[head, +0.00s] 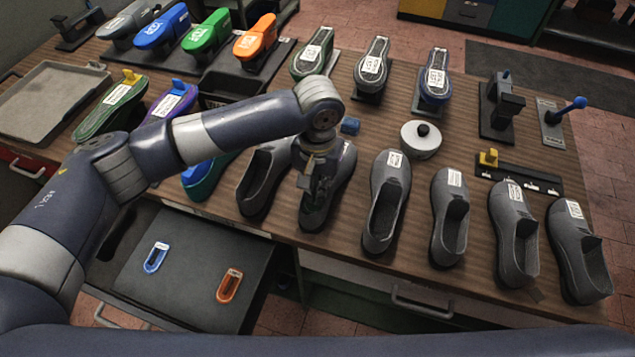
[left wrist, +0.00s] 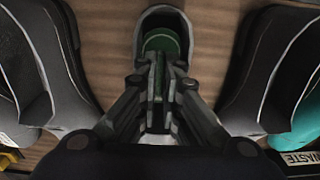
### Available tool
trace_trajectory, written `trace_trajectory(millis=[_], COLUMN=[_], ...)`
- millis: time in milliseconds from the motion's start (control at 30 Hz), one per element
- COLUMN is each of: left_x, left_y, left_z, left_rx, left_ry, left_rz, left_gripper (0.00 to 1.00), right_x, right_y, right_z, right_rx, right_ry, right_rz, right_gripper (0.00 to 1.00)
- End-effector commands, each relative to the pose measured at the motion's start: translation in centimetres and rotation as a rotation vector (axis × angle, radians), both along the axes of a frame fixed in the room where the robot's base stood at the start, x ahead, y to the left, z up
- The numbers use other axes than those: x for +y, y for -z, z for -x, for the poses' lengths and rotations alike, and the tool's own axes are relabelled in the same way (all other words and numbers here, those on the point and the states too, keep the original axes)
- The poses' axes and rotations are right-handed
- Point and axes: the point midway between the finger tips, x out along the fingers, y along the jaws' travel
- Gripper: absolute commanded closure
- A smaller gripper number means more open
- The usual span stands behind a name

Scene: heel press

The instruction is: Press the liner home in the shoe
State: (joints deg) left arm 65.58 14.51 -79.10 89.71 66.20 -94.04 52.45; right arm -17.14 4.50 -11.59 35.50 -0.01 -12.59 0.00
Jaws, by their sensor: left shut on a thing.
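A dark grey shoe (head: 341,180) stands in the row on the wooden table, partly covered by my left arm. My left gripper (head: 311,193) points down into its opening. In the left wrist view the rounded end of the shoe (left wrist: 166,16) shows, with a green liner (left wrist: 163,42) inside it. The fingers (left wrist: 158,88) are close together on a narrow green part of the liner. The depth of the liner in the shoe and its far end are hidden by the gripper. My right gripper is not in view.
Grey shoes (head: 266,180) and (head: 386,200) stand close on either side, with more shoes to the right. A white round pot (head: 421,139) is behind. Coloured shoe forms (head: 207,37) line the back. A grey tray (head: 52,100) lies at left.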

Motion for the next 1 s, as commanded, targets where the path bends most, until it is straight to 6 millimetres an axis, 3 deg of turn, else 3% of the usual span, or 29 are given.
trace_trajectory(millis=[267,300,400,1000], left_x=[-0.01,-0.01,-0.01,0.01], left_y=[0.14,0.14,0.13,0.18], left_z=[-0.01,-0.01,-0.01,0.02], left_rx=[0.000,0.000,0.000,0.001], left_ry=[0.000,0.000,0.000,0.000], left_rz=[0.000,0.000,0.000,0.000], left_gripper=[1.00,0.87,0.71,0.71], right_x=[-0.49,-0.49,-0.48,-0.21], right_y=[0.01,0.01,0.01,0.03], right_z=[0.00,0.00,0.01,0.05], right_rx=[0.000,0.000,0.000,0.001], right_ry=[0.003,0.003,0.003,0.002], right_rz=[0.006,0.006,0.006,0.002], right_gripper=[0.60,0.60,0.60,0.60])
